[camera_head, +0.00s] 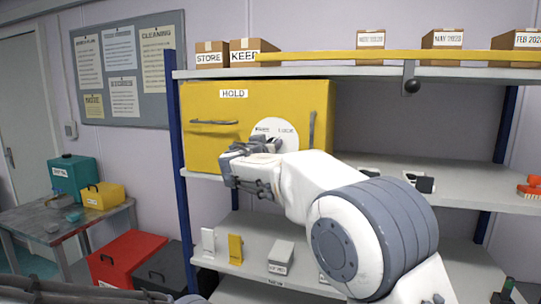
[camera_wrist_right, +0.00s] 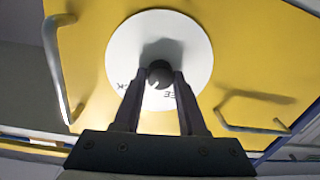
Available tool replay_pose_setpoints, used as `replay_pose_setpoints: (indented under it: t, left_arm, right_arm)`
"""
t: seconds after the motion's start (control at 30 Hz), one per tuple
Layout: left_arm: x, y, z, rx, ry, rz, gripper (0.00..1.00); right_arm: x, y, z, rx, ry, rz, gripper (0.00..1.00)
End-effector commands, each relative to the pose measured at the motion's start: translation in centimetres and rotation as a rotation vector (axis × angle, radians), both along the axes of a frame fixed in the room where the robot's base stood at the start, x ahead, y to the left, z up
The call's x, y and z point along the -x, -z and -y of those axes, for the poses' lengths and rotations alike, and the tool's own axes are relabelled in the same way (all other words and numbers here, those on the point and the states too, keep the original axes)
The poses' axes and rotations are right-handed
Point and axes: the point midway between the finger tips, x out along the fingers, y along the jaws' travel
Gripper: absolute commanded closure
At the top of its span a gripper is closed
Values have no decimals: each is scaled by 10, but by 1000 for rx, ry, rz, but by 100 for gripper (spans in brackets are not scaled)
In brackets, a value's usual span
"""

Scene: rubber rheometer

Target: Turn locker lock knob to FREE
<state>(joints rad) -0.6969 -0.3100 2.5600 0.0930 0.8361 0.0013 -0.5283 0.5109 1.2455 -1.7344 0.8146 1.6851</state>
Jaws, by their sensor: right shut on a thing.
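The yellow locker (camera_head: 212,140) labelled HOLD sits on the upper shelf in the head view. A round white dial (camera_head: 267,127) is on its front, with the word LOCK partly readable. The dark knob (camera_wrist_right: 160,73) stands at the dial's middle in the right wrist view. My right gripper (camera_wrist_right: 160,84) is shut on the knob, a finger on each side. In that view the letters EE show beside the right finger on the dial (camera_wrist_right: 126,55), and a K shows beside the left finger. The fingers hide the rest of the lettering.
Two metal handles, a horizontal one (camera_head: 214,122) and an upright one (camera_head: 312,130), stick out from the locker front. A yellow bar (camera_head: 400,56) runs along the top shelf. Small items stand on the shelf below.

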Motion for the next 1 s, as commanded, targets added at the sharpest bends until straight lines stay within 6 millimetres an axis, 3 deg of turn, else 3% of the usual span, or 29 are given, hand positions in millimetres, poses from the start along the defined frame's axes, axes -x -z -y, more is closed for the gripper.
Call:
replay_pose_setpoints:
  t: [0.03, 0.1, 0.4, 1.0]
  left_arm:
    - [0, 13, 0, 0, 1, 0, 50]
    - [0, 21, 0, 0, 1, 0, 50]
    - [0, 41, 0, 0, 2, 0, 50]
    - [0, 50, 0, 0, 2, 0, 50]
  right_arm:
    - [0, 5, -1, 37, -2, -8, 100]
    - [0, 5, -1, 100, -2, -29, 100]
    - [0, 2, -2, 372, -1, -118, 100]
    - [-1, -1, -3, 913, -2, -295, 100]
